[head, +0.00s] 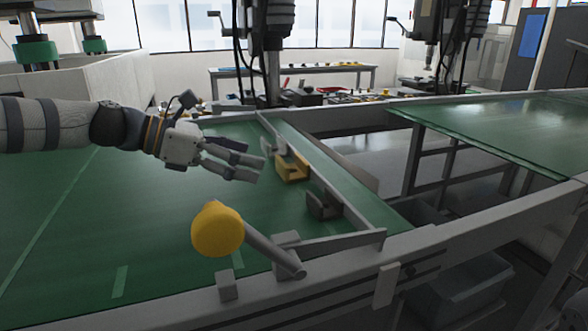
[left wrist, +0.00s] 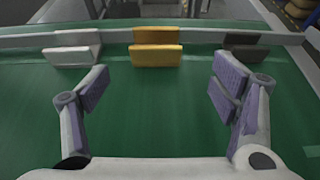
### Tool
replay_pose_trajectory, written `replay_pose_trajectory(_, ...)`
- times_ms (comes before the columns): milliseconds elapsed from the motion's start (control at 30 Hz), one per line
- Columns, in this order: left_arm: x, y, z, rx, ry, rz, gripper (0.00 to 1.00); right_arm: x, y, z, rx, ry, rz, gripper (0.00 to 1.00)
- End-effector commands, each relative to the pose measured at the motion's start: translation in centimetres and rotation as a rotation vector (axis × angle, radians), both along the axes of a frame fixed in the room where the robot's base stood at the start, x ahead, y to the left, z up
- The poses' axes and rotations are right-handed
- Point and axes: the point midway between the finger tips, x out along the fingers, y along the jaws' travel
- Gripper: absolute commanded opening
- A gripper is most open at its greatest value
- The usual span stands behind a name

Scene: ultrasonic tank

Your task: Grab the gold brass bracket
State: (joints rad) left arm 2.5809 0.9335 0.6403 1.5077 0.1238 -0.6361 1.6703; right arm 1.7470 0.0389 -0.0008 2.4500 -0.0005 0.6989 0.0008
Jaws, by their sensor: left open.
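The gold brass bracket (head: 293,169) lies on the green conveyor belt against the metal guide rail in the head view. In the left wrist view the gold bracket (left wrist: 156,55) is centred ahead, between a light grey bracket (left wrist: 74,55) on the left and a dark bracket (left wrist: 245,52) on the right. My left gripper (head: 255,164) is open and empty, just short of the gold bracket. In the left wrist view the open fingers (left wrist: 157,84) stand wide apart, with the gold bracket beyond their tips and not touched. My right gripper does not show.
The dark bracket (head: 322,206) sits nearer along the guide rail (head: 312,173), and the light grey one (head: 279,146) farther back. A yellow round knob (head: 217,229) on a grey rod rises at the front belt edge. The belt (head: 150,215) behind the gripper is clear.

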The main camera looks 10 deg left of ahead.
Motion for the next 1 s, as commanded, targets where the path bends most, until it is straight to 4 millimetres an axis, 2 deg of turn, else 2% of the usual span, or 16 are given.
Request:
replay_pose_trajectory(33, 0.4, -0.5, -0.7, 0.0, 0.006, -0.001, 0.8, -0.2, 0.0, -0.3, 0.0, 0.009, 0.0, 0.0)
replay_pose_trajectory(333, 3.2, -4.3, -2.1, 0.001, 0.002, -0.001, 0.8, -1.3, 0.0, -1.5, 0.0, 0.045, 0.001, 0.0)
replay_pose_trajectory(600, 3.5, -4.8, -1.9, -0.001, -0.004, 0.002, 0.8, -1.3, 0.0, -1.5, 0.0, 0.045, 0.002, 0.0)
replay_pose_trajectory(667, 3.5, -4.8, -1.9, -0.001, -0.004, 0.002, 0.69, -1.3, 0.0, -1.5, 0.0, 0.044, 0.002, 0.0)
replay_pose_trajectory(933, 3.5, -4.8, -1.9, -0.001, -0.005, 0.001, 0.08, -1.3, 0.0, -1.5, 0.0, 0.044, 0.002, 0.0)
replay_pose_trajectory(1000, 3.5, -4.8, -1.7, -0.003, -0.007, 0.002, 0.08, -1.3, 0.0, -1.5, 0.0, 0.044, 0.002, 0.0)
